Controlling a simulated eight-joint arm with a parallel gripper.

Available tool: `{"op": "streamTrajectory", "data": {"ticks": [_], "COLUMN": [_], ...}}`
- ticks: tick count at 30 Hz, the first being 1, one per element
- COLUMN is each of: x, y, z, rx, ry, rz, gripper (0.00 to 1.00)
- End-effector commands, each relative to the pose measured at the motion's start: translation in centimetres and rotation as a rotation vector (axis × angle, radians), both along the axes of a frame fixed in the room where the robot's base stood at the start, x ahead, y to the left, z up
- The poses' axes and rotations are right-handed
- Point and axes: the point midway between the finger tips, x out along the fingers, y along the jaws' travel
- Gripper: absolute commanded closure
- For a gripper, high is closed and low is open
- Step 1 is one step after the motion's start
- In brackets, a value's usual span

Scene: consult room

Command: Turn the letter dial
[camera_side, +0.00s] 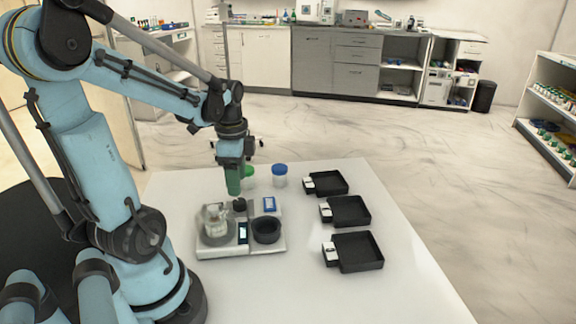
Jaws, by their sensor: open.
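A light grey device (241,250) lies on the white table. A small black knob (239,205) stands at its back middle; it looks like the dial, but no letters can be read at this size. My gripper (233,192) points straight down just above this knob, its green fingers close over it. The gripper is open, and I cannot tell whether it touches the knob. A clear glass jar (215,220) stands on the left of the device. A black round ring (266,231) is on its right, with a blue panel (269,204) behind it.
A blue-lidded jar (280,175) and a green-lidded jar (249,172) stand behind the device, the green one partly hidden by my gripper. Three black trays with white tags, the nearest one (360,266) included, line the right. The table's front right (400,300) is clear.

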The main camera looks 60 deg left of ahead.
Motion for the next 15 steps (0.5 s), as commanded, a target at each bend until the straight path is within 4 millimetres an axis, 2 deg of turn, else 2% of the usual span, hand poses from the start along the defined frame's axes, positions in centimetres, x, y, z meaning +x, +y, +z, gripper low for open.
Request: {"op": "streamTrajectory", "data": {"ticks": [9,15], "x": [0.0,0.0], "y": [0.0,0.0], "z": [-3.7,-5.2], "rx": [0.0,0.0], "ry": [0.0,0.0], "rz": [0.0,0.0], "gripper": [0.4,0.4]}}
